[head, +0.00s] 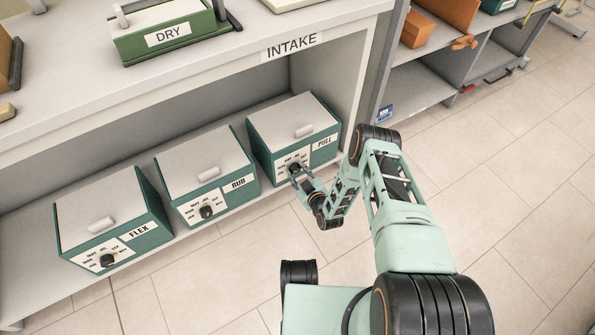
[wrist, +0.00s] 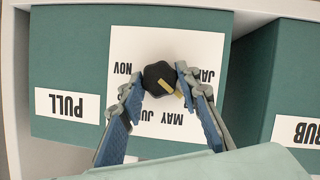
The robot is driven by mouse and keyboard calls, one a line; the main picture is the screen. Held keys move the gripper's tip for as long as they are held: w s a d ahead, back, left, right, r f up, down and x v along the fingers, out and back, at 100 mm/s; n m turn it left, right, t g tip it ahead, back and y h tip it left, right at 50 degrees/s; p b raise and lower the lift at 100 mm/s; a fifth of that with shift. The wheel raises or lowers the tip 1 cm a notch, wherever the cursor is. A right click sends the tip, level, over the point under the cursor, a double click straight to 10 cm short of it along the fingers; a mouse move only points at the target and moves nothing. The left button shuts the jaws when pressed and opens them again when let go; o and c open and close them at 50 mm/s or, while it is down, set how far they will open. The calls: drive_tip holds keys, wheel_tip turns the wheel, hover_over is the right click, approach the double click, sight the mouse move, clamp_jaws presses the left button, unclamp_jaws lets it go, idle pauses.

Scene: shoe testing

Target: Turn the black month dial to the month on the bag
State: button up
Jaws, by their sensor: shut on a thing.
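The black month dial (wrist: 158,74) is on the white month plate of the teal PULL box (wrist: 70,60). In the head view that dial (head: 294,168) is on the front of the right-hand box on the low shelf. My gripper (wrist: 161,84) is shut on the dial, one finger on each side. The plate appears upside down in the wrist view; JAN, MAY, part of JUL and NOV show, while the fingers hide others. The dial's yellow mark points to the lower right there, roughly towards the MAY side; the exact month is unclear. No bag with a readable month shows.
The RUB box (head: 205,170) and FLEX box (head: 110,215), each with its own black dial, stand to the left on the same shelf. The bench top labelled INTAKE (head: 292,45) overhangs the boxes. The tiled floor (head: 520,160) at right is clear.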

sight(294, 150)
drive_tip(key=shift+n, duration=0.4)
idle(0.3)
drive_tip(key=o, duration=1.2)
drive_tip(key=shift+c, duration=0.2)
wheel_tip(294, 150, up, 10)
drive_tip(key=shift+f, duration=0.1)
